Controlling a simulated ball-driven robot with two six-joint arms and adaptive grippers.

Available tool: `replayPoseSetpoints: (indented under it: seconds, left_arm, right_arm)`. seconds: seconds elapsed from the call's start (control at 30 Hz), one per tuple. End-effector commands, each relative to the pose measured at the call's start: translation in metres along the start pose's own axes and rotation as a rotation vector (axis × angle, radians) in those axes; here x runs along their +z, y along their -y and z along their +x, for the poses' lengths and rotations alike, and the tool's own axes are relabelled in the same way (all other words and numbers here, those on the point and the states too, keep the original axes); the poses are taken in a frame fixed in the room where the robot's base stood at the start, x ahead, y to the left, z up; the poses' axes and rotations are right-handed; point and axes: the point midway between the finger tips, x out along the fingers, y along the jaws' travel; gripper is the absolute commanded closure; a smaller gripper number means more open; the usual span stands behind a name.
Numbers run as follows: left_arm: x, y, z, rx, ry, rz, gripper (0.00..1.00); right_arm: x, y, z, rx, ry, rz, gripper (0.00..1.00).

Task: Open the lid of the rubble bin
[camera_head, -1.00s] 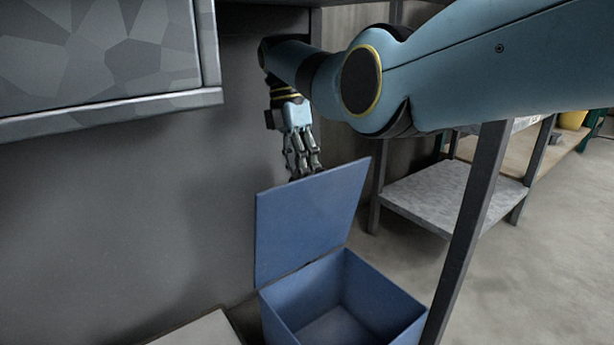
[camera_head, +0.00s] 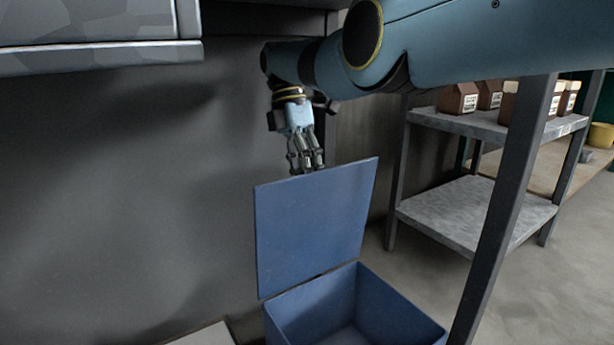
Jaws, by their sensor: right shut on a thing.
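The blue rubble bin (camera_head: 318,306) stands low in the middle of the view, and its inside looks empty. Its blue lid (camera_head: 312,222) stands raised, close to upright, along the bin's back left edge. My right gripper (camera_head: 307,170) is at the lid's top edge, pointing down, shut on the lid; its fingertips are partly hidden behind that edge. My left gripper is not in view.
A dark grey wall or panel (camera_head: 120,200) fills the left. A grey cabinet edge (camera_head: 100,58) overhangs at top left. A metal shelf (camera_head: 470,212) with brown cartons (camera_head: 459,98) stands at right, a dark post (camera_head: 505,210) before it. Floor shows at right.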

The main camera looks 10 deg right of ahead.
Motion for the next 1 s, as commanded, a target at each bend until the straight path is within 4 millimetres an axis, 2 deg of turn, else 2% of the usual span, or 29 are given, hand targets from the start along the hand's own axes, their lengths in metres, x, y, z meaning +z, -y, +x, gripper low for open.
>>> replayPoseSetpoints:
  seconds: [0.47, 0.5, 0.63, 1.0]
  left_arm:
    - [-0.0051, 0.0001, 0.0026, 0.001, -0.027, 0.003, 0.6]
    - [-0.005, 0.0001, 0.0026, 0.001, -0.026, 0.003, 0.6]
    - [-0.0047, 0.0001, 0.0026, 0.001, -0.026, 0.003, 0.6]
    - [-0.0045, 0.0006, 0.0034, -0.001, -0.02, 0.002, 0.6]
  right_arm:
    - [-0.0039, -0.0004, 0.0023, -0.006, -0.005, -0.01, 1.0]
    - [-0.0039, -0.0005, 0.0026, -0.007, -0.005, -0.01, 0.82]
    - [-0.0036, -0.0005, 0.0028, -0.007, -0.004, -0.008, 0.66]
    - [-0.004, 0.0003, 0.0014, -0.005, -0.004, -0.007, 0.66]
